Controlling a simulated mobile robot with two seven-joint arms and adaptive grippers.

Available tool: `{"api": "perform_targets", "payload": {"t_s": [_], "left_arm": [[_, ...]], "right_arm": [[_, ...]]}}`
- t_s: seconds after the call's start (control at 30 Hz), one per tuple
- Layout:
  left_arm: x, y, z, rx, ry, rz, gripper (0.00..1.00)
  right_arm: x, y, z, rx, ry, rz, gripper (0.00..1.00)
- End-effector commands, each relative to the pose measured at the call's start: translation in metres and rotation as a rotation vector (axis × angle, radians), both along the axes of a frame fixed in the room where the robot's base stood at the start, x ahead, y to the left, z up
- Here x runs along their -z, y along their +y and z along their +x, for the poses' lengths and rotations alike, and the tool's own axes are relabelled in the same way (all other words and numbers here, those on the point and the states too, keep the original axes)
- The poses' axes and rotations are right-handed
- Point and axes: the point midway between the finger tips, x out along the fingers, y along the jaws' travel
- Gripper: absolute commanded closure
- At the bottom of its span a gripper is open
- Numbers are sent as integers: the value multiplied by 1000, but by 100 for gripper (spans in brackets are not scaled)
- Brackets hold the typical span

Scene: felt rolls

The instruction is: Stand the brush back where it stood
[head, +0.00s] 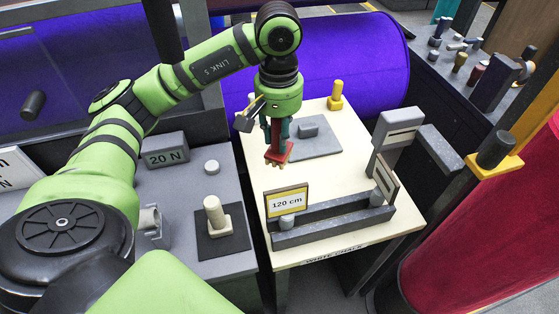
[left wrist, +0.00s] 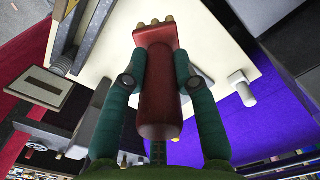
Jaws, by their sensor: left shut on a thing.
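My left gripper (head: 276,138) is above the left part of the cream table top (head: 285,178), with its teal fingers shut on a red brush (head: 279,153). In the left wrist view the brush (left wrist: 157,75) is between the two fingers (left wrist: 160,80), its body red and its several tan tips pointing away from the wrist. In the head view the fingers hide part of the brush. I cannot tell whether its tips touch the table top. My right gripper is not in view.
Right of the brush lies a grey plate (head: 325,147) with a small block. A yellow peg (head: 337,95) stands behind. In front are a "120 cm" sign (head: 287,202) and a grey trough (head: 330,226). A cream peg on a black pad (head: 222,244) stands left. A purple roll (head: 350,60) lies behind.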

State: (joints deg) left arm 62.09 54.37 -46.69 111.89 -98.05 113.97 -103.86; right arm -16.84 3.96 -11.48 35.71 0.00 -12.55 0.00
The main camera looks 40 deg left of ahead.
Motion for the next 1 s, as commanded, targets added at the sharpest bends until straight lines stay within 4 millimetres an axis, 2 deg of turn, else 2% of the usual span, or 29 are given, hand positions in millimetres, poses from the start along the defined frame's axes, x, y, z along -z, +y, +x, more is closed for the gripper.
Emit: {"api": "perform_targets", "payload": {"t_s": [0.03,0.2,0.3,0.43,0.63,0.93,1.0], "left_arm": [[21,0,-1,1,1,0,100],[64,-1,-1,2,0,0,100],[82,-1,-1,1,0,-1,100],[88,0,0,2,-4,0,100],[87,0,0,2,-4,0,100],[89,0,0,8,-6,-1,100],[95,-1,-1,8,-3,-1,100]], "right_arm": [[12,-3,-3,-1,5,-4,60],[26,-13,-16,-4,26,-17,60],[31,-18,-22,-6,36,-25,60],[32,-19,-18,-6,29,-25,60],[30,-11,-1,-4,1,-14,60],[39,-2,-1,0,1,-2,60],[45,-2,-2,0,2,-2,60]]}}
